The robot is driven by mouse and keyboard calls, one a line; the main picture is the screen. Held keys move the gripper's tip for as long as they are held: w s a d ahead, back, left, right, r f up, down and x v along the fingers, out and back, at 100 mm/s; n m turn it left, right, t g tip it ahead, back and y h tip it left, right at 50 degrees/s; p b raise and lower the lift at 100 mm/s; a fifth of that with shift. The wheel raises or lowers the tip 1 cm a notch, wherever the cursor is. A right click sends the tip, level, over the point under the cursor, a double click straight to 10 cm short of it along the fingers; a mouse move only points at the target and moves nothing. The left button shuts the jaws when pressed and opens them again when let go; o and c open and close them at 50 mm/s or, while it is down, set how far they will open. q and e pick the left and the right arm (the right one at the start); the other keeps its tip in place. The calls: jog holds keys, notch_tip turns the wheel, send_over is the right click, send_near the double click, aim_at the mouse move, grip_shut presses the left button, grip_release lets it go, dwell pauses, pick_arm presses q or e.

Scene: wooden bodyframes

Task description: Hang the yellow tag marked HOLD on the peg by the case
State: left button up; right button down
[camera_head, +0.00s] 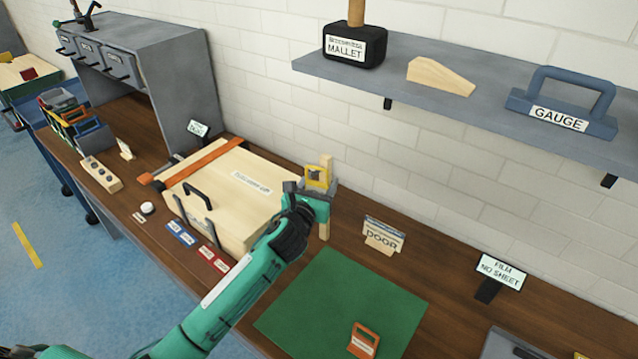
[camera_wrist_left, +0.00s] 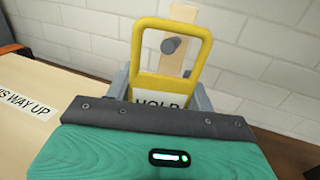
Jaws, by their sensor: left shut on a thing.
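The yellow tag (camera_head: 319,177) is upright in my left gripper (camera_head: 308,190), beside the wooden case (camera_head: 240,185). My left gripper is shut on the tag's lower part. In the left wrist view the yellow loop (camera_wrist_left: 205,45) stands above the jaws, with part of the word HOLD (camera_wrist_left: 158,102) showing. The grey peg (camera_wrist_left: 171,45) on its wooden post (camera_wrist_left: 182,14) shows through the loop's opening. I cannot tell whether the peg's end is inside the loop or behind it. In the head view the post (camera_head: 325,226) stands at the case's right; the gripper hides its middle.
An orange tag (camera_head: 363,341) lies on the green mat (camera_head: 335,300). A DOOR sign (camera_head: 383,236) stands right of the post. The wall shelf (camera_head: 450,95) holds a mallet (camera_head: 354,46), a wooden wedge (camera_head: 440,75) and a gauge (camera_head: 562,105). Small labelled cards lie before the case.

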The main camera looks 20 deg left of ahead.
pick_arm(q)
jog(key=o, duration=1)
jog(key=shift+o, duration=0.2)
